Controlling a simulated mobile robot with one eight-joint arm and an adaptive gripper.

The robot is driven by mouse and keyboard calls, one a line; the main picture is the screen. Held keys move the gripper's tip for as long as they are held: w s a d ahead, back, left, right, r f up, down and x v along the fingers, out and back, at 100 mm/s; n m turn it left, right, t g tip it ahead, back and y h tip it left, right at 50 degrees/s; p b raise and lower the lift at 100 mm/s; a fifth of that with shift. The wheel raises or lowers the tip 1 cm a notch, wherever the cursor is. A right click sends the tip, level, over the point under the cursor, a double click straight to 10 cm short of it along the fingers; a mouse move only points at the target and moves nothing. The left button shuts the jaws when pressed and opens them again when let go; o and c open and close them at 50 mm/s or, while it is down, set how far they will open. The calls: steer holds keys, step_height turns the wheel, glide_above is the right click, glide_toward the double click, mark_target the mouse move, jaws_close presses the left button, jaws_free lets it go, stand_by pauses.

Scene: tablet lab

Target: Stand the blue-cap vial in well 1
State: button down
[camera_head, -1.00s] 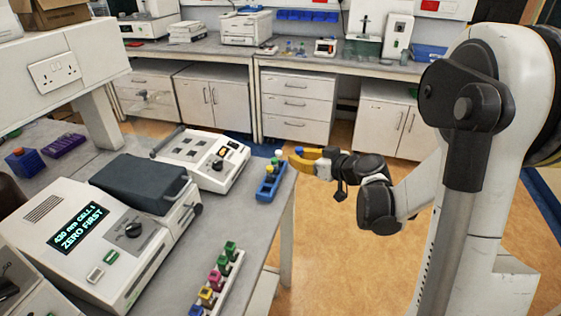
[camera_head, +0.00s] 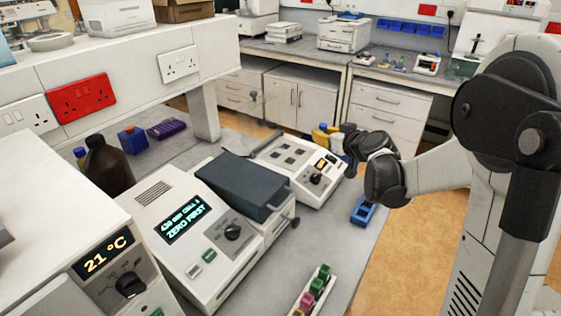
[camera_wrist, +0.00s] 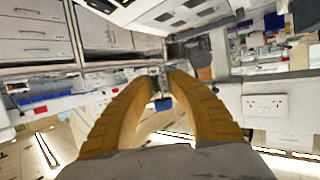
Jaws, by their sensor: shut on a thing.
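My gripper (camera_head: 325,135) has yellow fingers and is at the back right of the white block heater with wells (camera_head: 268,151), above the bench. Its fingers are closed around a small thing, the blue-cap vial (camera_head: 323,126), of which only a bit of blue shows. In the wrist view my gripper (camera_wrist: 162,75) has its curved fingers meeting, with a small blue part (camera_wrist: 163,103) between them. The vial's body and tilt are mostly hidden. The heater's dark square wells are visible on its top, left of the gripper; their numbers are too small to read.
A blue rack (camera_head: 363,211) stands near the bench's right edge. A white rack of coloured-cap vials (camera_head: 313,294) is at the front. A grey-lidded instrument reading "ZERO FIRST" (camera_head: 210,236) is left of the heater. A brown bottle (camera_head: 107,165) stands further left.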

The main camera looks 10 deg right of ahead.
steer(key=b, duration=0.3)
glide_above(290, 155)
steer(key=s, duration=0.3)
steer(key=f, duration=0.6)
steer(key=shift+s+a, duration=0.1)
steer(key=shift+a, duration=0.2)
step_height(290, 155, down, 4)
steer(key=shift+f+b, duration=0.15)
steer(key=shift+b, duration=1.1)
steer(key=c, duration=1.3)
jaws_free()
steer(key=shift+c, duration=0.2)
steer(key=shift+r, duration=0.2)
steer(key=p+v, duration=0.3)
steer(key=v, duration=0.9)
steer(key=shift+f+p, duration=0.1)
steer(key=shift+p, duration=0.2)
